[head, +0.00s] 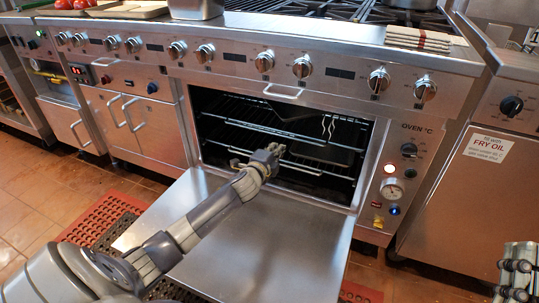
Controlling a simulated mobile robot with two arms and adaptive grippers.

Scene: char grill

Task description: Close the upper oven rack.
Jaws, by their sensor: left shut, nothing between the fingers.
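The oven (380,180) stands in the middle with its door (270,250) folded down flat. Inside are an upper oven rack (265,128) and a lower rack (310,171), both dark wire. A dark pan (335,152) shows inside at the right. My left arm reaches over the lowered door. My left gripper (279,151) is shut and empty, at the oven opening in front of the racks. Whether it touches a rack is unclear. Part of my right gripper (515,272) shows at the lower right edge, away from the oven; its fingers cannot be made out.
A row of knobs (265,61) runs above the opening. The fryer cabinet (480,190) stands at the right, another cabinet (135,122) at the left. Red mats (108,215) lie on the tiled floor. The lowered door juts out into the floor space.

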